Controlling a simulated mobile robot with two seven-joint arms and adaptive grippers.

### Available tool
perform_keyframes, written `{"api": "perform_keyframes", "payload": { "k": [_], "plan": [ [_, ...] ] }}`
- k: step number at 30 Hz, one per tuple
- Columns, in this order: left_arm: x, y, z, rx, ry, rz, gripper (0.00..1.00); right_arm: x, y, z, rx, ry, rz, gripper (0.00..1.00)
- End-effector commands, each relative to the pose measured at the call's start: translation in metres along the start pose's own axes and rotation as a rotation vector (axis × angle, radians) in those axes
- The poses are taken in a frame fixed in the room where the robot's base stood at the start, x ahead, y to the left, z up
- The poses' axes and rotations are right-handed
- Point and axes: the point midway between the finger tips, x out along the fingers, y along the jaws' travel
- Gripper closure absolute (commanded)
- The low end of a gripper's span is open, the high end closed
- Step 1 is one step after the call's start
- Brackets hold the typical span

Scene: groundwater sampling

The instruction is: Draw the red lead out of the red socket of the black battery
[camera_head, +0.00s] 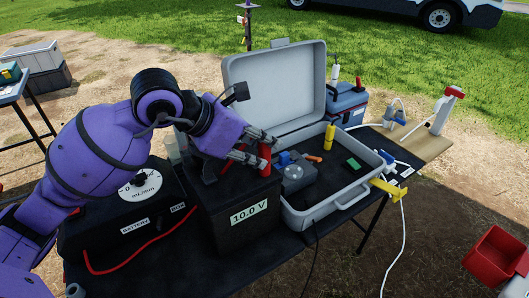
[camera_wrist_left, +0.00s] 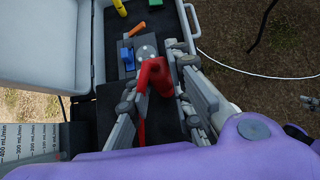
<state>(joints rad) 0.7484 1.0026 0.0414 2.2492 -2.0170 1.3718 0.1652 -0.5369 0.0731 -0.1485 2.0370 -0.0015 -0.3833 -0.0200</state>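The black battery (camera_head: 235,235), labelled 10.0 V, stands at the front of the table. An upright red piece (camera_head: 264,157), apparently the red lead's plug, stands at its top right. My left gripper (camera_head: 267,150) reaches over the battery from the left, with its fingers at this red piece. The fingers look open around the plug; contact is unclear. The socket opening is hidden. My right gripper is out of view.
A black box (camera_head: 125,205) with a mL/min dial stands left of the battery, with a red cable (camera_head: 130,262) along its front. An open grey case (camera_head: 330,205) with several small items lies close on the right, its lid raised behind.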

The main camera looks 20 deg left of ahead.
Motion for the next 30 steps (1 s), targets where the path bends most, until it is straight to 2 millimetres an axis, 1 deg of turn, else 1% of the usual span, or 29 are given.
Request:
{"api": "perform_keyframes", "payload": {
  "k": [1, 3, 11, 20, 30],
  "plan": [
    [0.000, 0.000, 0.000, 0.000, 0.000, 0.000, 0.91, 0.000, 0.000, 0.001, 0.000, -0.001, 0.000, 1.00],
    [0.000, 0.000, 0.000, 0.000, 0.000, 0.000, 1.00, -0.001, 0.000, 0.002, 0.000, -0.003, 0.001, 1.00],
    [-0.002, 0.000, 0.002, 0.001, 0.000, 0.001, 1.00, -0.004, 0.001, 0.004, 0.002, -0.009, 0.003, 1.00],
    [-0.011, 0.000, 0.011, 0.001, -0.001, 0.001, 1.00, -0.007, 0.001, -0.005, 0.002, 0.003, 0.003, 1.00],
    [-0.021, 0.000, 0.021, 0.001, -0.002, 0.001, 1.00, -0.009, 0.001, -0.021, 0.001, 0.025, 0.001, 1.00]
  ]
}}
